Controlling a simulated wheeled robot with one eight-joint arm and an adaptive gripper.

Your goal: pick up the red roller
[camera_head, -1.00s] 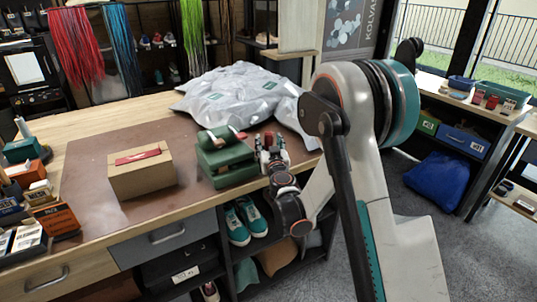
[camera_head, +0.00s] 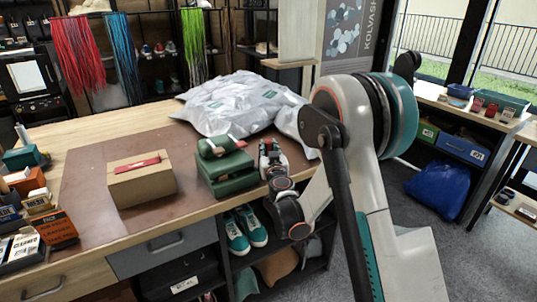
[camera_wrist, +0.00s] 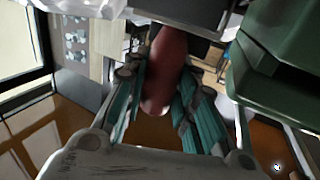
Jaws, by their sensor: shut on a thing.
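The red roller (camera_wrist: 165,70) shows in the wrist view as a dark red, rounded, long shape between the teal fingers of my gripper (camera_wrist: 158,88). My gripper is shut on it. In the head view my gripper (camera_head: 270,153) is at the right end of the workbench, just right of the stacked green boxes (camera_head: 228,172). A bit of red shows between its fingers there, small and partly hidden. I cannot tell in the head view whether the roller is clear of the bench.
A cardboard box (camera_head: 142,184) stands to the left on the brown mat (camera_head: 88,190). Grey plastic bags (camera_head: 235,103) lie behind. Teal sneakers (camera_head: 246,230) sit on a shelf below.

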